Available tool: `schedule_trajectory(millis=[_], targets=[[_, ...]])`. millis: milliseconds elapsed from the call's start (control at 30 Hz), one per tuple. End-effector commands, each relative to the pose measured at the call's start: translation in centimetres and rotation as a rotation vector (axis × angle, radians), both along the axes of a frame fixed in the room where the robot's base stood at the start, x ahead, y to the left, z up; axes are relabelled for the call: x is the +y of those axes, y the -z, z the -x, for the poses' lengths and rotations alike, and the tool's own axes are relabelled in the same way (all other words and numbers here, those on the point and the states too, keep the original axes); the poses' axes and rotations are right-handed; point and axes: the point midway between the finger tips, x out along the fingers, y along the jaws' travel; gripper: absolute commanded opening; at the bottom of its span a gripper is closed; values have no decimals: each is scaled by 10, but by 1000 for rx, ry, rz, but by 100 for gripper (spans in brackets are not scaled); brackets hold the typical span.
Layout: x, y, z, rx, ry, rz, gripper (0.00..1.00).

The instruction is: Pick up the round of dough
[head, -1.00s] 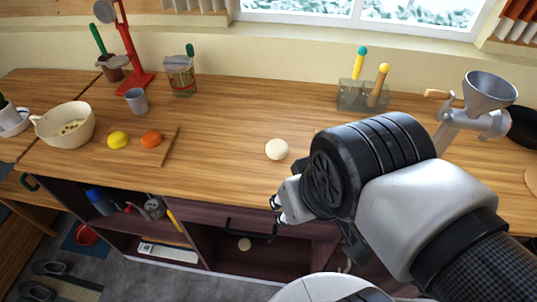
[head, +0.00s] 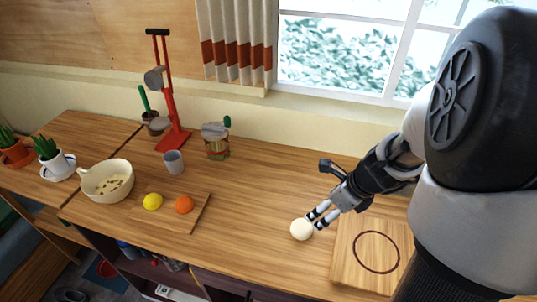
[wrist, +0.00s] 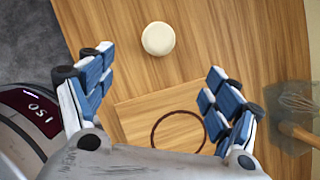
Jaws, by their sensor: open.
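The round of dough (head: 301,229) is a pale, cream-coloured ball on the wooden counter, to the left of a board with a dark ring. My gripper (head: 318,217) reaches in from the right in the head view, its fingertips close beside the dough. In the wrist view, the dough (wrist: 158,39) lies ahead of my open blue-padded fingers (wrist: 160,90), near the top and a bit left of middle. It is not between the fingers, and nothing is held.
The ringed wooden board (head: 345,270) lies right of the dough. A board with a lemon (head: 153,201) and an orange fruit (head: 184,205) lies left, beside a cream bowl (head: 108,182). A whisk (wrist: 298,104) is at right in the wrist view. The counter around the dough is clear.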

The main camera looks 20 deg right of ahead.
Motion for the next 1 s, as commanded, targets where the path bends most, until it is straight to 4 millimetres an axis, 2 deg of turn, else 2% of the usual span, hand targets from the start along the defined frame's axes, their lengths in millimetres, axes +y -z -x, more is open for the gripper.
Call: schedule_trajectory(millis=[100, 500, 633, 867, 1000], targets=[[-2, 16, -4, 9, 42, -17, 82], [13, 97, -33, 9, 35, -14, 82], [15, 111, -40, 8, 35, -13, 82], [17, 120, -44, 7, 34, -13, 82], [21, 136, -49, 7, 33, -14, 82]])
